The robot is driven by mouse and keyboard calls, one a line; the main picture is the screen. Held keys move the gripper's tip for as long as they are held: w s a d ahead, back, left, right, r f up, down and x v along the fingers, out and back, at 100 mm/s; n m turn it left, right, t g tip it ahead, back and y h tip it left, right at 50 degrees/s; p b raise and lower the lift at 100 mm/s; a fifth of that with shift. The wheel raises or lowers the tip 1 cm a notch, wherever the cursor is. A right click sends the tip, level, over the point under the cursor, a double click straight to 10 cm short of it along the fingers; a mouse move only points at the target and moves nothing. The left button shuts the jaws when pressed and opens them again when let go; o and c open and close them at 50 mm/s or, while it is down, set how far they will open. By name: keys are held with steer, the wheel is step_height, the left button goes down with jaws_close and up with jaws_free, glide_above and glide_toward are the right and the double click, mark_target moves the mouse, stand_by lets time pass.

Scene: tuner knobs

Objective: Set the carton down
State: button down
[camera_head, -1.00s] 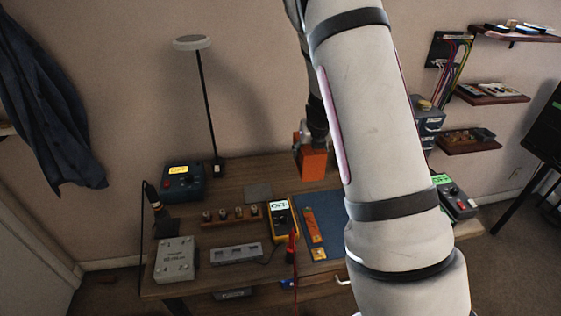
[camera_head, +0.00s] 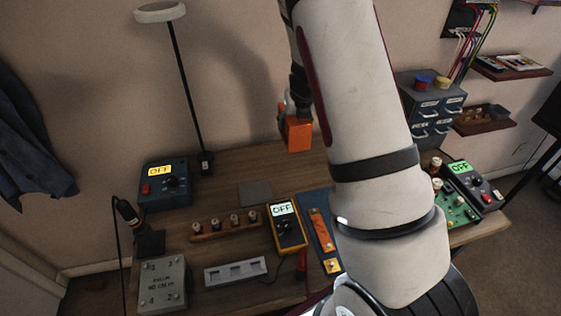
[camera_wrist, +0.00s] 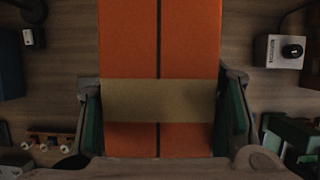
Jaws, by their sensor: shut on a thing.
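The orange carton (camera_head: 298,135) is at the back of the workbench in the head view, partly behind my arm. In the wrist view the carton (camera_wrist: 160,50) fills the middle, with a tan band across it and a dark line down its centre. My gripper (camera_wrist: 163,112) is shut on the carton, one finger on each side. I cannot tell for sure whether the carton's bottom touches the bench.
A grey pad (camera_head: 255,194), a yellow multimeter (camera_head: 286,226) and a wooden knob rack (camera_head: 225,226) are on the workbench (camera_head: 225,170). A blue box (camera_head: 165,184) and lamp (camera_head: 205,162) stand left. A drawer cabinet (camera_head: 432,105) and green board (camera_head: 452,208) stand right. Bare wood surrounds the carton's left.

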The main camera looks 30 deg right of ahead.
steer(key=w+f+b, duration=0.1)
steer(key=f, duration=0.1)
steer(key=w+f+b, duration=0.4)
steer(key=shift+w+a, duration=0.2)
steer(key=shift+a, duration=0.15)
steer(key=shift+s+d+f+b, duration=0.1)
steer(key=shift+f+b, duration=0.2)
steer(key=shift+f, duration=2)
steer(key=shift+d+f+b, duration=0.1)
steer(key=shift+f+b, duration=0.15)
steer(key=shift+f, duration=2.3)
steer(key=shift+d+f, duration=0.15)
steer(key=c, duration=0.9)
jaws_free()
steer(key=o, duration=0.4)
steer(key=shift+a, duration=0.25)
